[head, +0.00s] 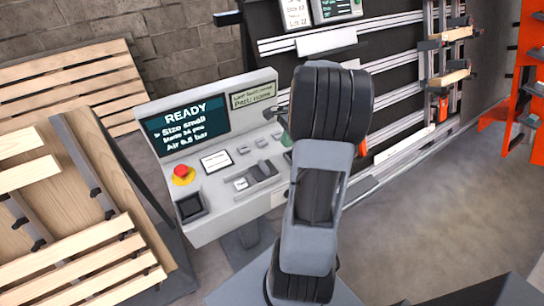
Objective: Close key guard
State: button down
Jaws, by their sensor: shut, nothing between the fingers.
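The grey control console (222,212) stands in the middle of the head view, its screen (187,128) reading READY. A dark square fitting (190,207) sits at the panel's lower left, and a raised grey-black fitting (263,171) sits beside a small white label (241,184). I cannot tell which of these, if either, is the key guard. My arm crosses the console's right part and hides some of it. The small dark tip of my gripper (277,112) shows left of the arm, by the console's upper right edge. It is shut and empty, apart from both fittings.
A red emergency button (182,174) on a yellow base and several small switches (261,142) stand on the panel. Slatted wooden pallets (75,85) are at the left. A black rail frame (400,75) stands behind my arm, and an orange rack (530,90) is at far right.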

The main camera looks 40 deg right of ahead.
aim_at(272, 167)
jog(key=x, duration=0.5)
jog(key=a, duration=0.3)
jog(key=shift+w+p, duration=0.15)
jog(key=shift+p, duration=0.25)
jog(key=shift+w+a, duration=0.1)
jog(key=shift+a, duration=0.35)
